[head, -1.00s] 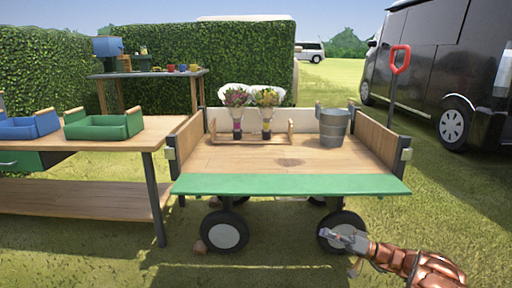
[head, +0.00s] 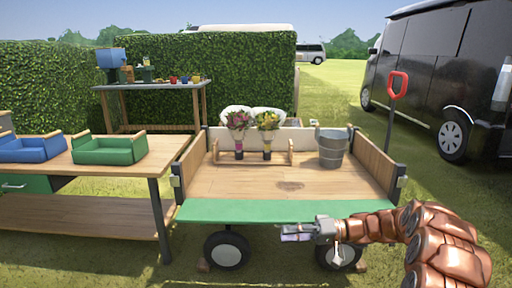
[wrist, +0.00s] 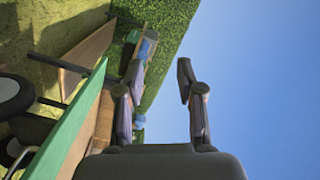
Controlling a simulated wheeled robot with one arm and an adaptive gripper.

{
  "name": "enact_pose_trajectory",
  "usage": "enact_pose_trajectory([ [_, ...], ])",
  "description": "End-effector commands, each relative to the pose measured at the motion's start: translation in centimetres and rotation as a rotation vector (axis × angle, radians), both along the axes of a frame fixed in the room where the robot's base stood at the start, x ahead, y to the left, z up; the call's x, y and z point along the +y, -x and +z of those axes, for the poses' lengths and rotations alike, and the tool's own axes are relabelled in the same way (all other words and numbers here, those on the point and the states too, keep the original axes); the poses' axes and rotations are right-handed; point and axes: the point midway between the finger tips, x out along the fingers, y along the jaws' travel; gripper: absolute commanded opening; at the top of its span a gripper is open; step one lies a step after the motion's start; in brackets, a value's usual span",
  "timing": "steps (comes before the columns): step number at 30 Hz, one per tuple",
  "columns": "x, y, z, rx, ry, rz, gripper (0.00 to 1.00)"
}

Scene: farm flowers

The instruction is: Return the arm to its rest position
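My gripper (head: 284,233) is at the end of my copper-coloured arm, in front of the cart's green front edge in the head view. In the wrist view my gripper (wrist: 158,85) shows its two fingers spread well apart, with nothing between them. The picture there is turned on its side, with the cart's green edge (wrist: 68,125) at lower left and sky between and beyond the fingers. The arm reaches in from the lower right, clear of the cart's load.
The wooden cart (head: 230,185) carries two bouquets (head: 238,122) (head: 267,122) in a wooden rack and a grey bucket (head: 331,148). A table with blue (head: 30,150) and green trays (head: 110,150) stands left. A black van (head: 430,80) is at right. Grass lies open in front.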

Motion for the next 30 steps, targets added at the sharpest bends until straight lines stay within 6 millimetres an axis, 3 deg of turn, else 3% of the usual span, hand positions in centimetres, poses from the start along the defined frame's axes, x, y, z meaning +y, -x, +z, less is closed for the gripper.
enact_pose_trajectory([
  [1, 0.9, 1.2, 2.8, 0.02, 0.029, 0.024, 0.37],
  [9, 4.4, 7.6, 9.1, 0.157, 0.219, 0.121, 0.37],
  [15, 5.8, 12.8, 13.2, 0.242, 0.38, 0.172, 0.37],
  [22, 6.2, 18.7, 17.3, 0.321, 0.579, 0.195, 0.37],
  [30, 4.9, 25.2, 21.6, 0.386, 0.825, 0.174, 0.37],
])
